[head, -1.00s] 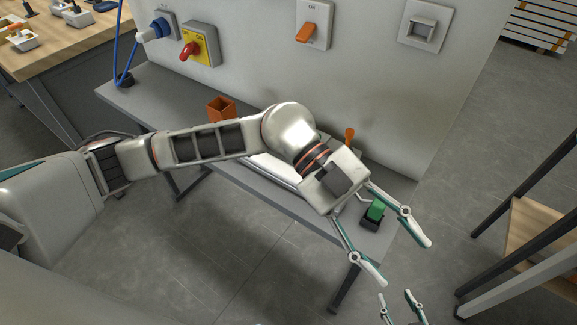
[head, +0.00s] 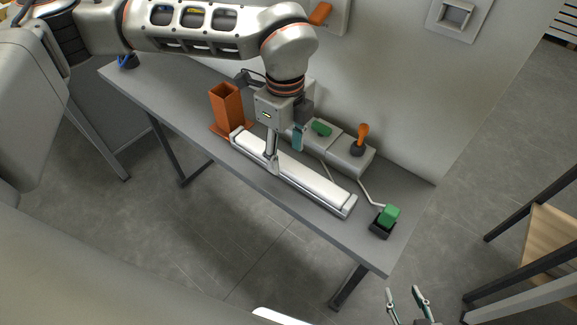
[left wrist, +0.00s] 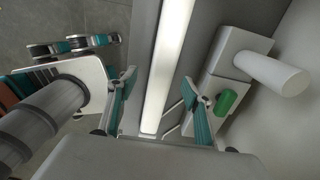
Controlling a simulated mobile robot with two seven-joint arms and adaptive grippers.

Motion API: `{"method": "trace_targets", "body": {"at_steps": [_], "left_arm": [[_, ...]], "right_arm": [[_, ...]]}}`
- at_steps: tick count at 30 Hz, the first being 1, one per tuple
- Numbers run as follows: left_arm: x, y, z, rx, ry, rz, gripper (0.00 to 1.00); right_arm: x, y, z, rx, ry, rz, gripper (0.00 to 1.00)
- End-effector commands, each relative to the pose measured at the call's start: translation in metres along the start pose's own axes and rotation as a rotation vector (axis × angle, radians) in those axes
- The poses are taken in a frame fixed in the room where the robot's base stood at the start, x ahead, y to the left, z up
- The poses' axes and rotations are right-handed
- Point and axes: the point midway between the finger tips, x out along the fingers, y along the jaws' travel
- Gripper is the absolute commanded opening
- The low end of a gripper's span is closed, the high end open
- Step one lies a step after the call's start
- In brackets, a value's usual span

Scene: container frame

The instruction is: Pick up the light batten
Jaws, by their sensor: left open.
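The light batten (head: 311,182) is a long white bar in a grey housing, lying along the front part of the grey bench. My left gripper (head: 286,152) points down over it, left of its middle, with one finger at the near side and one at the far side. In the left wrist view the batten (left wrist: 167,72) runs between the two open fingers of this gripper (left wrist: 159,82). I cannot tell whether the fingers touch it. My right gripper (head: 404,292) is open and empty at the lower edge, off the bench.
An orange holder (head: 227,106) stands at the batten's left end. Grey boxes with a green button (head: 320,129) and an orange lever (head: 362,136) sit behind it. A green block in a black base (head: 386,220) is at the right. The wall (head: 400,100) closes the back.

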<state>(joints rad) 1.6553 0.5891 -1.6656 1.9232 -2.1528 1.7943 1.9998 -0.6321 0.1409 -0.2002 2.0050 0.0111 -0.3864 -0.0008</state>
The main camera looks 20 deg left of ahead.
Motion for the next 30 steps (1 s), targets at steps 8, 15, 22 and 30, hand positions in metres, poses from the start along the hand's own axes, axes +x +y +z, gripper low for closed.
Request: {"method": "trace_targets", "body": {"at_steps": [8,15,22,30], "left_arm": [[0.032,-0.003,-0.003,0.001,0.001,0.003,0.50],[0.052,-0.004,-0.003,0.002,0.002,0.000,0.50],[0.051,-0.004,-0.003,0.002,0.002,-0.001,0.29],[0.051,-0.004,-0.003,0.002,0.002,-0.002,0.00]], "right_arm": [[-0.002,-0.004,0.009,0.000,-0.013,-0.005,0.40],[0.000,-0.003,0.006,-0.003,-0.007,-0.003,0.40],[0.003,0.001,-0.002,-0.005,0.007,0.002,0.40],[0.004,0.001,-0.003,-0.005,0.008,0.002,0.40]]}}
